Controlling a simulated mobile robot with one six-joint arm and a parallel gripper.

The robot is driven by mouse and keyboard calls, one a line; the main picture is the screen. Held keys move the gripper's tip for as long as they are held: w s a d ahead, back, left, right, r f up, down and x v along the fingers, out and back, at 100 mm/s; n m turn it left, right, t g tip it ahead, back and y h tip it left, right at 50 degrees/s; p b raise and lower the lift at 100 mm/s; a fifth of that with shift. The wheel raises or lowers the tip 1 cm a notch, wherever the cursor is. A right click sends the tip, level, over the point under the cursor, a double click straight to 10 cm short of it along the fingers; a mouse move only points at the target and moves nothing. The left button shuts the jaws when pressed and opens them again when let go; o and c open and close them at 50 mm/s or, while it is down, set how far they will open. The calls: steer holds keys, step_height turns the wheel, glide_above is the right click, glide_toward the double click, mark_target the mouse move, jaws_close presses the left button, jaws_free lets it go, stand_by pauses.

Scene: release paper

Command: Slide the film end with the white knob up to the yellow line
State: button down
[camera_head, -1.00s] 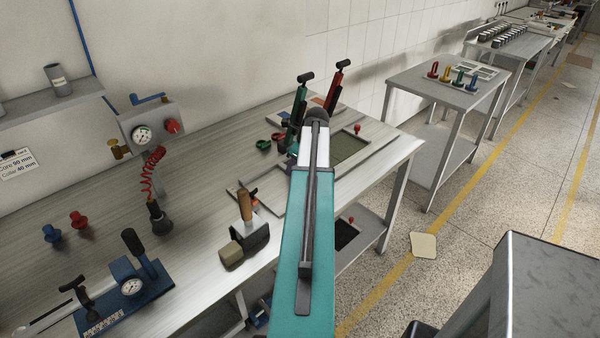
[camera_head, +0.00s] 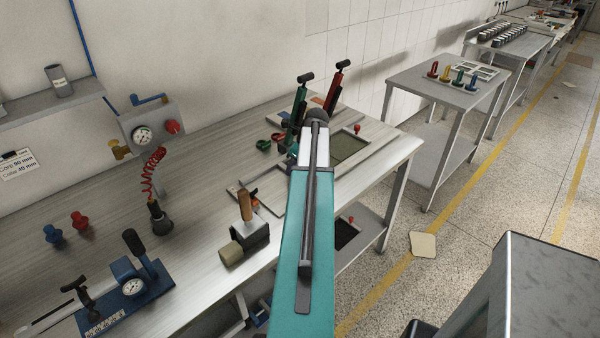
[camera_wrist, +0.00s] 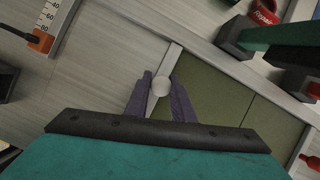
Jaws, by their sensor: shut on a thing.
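In the wrist view the two dark purple fingers of my gripper (camera_wrist: 161,98) are closed around the round white knob (camera_wrist: 160,86). The knob sits at the left edge of an olive-green sheet (camera_wrist: 215,92) in a pale frame, by a light strip (camera_wrist: 168,60). I cannot tell whether this strip is the film end. The olive-green sheet also shows in the head view (camera_head: 350,146), right of my arm. There my arm hides the fingers and the knob. I cannot make out a yellow line on the bench in either view.
A ruler with an orange end (camera_wrist: 40,40) lies at the upper left of the wrist view. A green clamp (camera_head: 296,115) and a red clamp (camera_head: 335,88) stand behind the sheet. A wooden-handled tool (camera_head: 246,230) stands left of my arm on the bench (camera_head: 110,205).

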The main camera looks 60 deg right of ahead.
stand_by(0.8)
steer(key=c, duration=1.4)
jaws_free()
steer(key=shift+c, duration=0.2)
steer(key=shift+r, duration=0.15)
steer(key=b+v, duration=0.2)
steer(key=v, duration=1.1)
steer(key=shift+r+b, duration=0.3)
steer(key=shift+s, duration=0.15)
